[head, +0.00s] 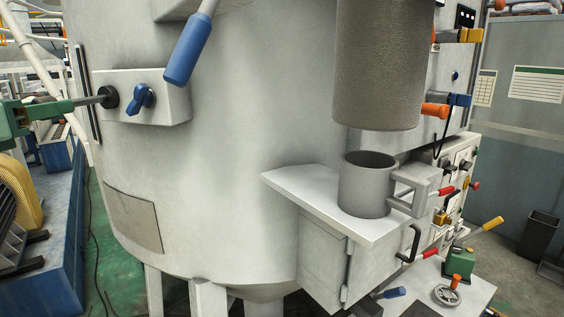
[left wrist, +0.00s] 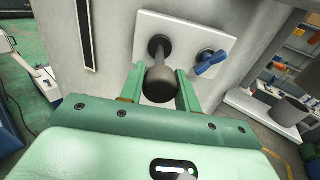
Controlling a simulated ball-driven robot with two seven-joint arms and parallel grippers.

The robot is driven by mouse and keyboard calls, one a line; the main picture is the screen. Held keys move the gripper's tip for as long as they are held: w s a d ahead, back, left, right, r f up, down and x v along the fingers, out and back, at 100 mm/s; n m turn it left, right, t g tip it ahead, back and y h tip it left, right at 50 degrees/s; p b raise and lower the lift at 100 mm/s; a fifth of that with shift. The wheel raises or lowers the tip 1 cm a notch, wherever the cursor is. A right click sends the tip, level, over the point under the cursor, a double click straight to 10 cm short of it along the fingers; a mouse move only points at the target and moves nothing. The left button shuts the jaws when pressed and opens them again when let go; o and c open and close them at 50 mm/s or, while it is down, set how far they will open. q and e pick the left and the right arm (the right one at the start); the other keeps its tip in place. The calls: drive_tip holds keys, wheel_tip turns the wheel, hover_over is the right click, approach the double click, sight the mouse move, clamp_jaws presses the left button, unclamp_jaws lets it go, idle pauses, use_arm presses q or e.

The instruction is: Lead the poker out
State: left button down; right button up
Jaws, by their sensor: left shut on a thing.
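The poker (head: 90,102) is a dark rod with a rounded handle. It sticks out of a round dark socket (head: 110,97) in the white plate on the big pale vessel. My left gripper (head: 66,106) comes in from the left edge and is shut on the poker's handle. In the left wrist view, the dark knob of the poker (left wrist: 160,84) sits between the green fingers of my left gripper (left wrist: 160,93), and its shaft runs to the socket (left wrist: 160,47). How deep the poker goes inside is hidden. My right gripper is not in view.
A blue knob (head: 141,97) sits right of the socket on the same plate (head: 165,110). A blue-handled lever (head: 187,50) hangs above it. A grey mug (head: 367,185) stands on a shelf (head: 300,190) under a large grey cylinder (head: 382,70). Free room lies left of the vessel.

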use_arm(q)
drive_tip(key=b+v, duration=0.2)
drive_tip(key=v, duration=0.5)
drive_tip(key=c, duration=1)
unclamp_jaws()
drive_tip(key=shift+s, duration=0.15)
drive_tip(key=shift+o, duration=0.4)
drive_tip(key=shift+a, duration=0.1)
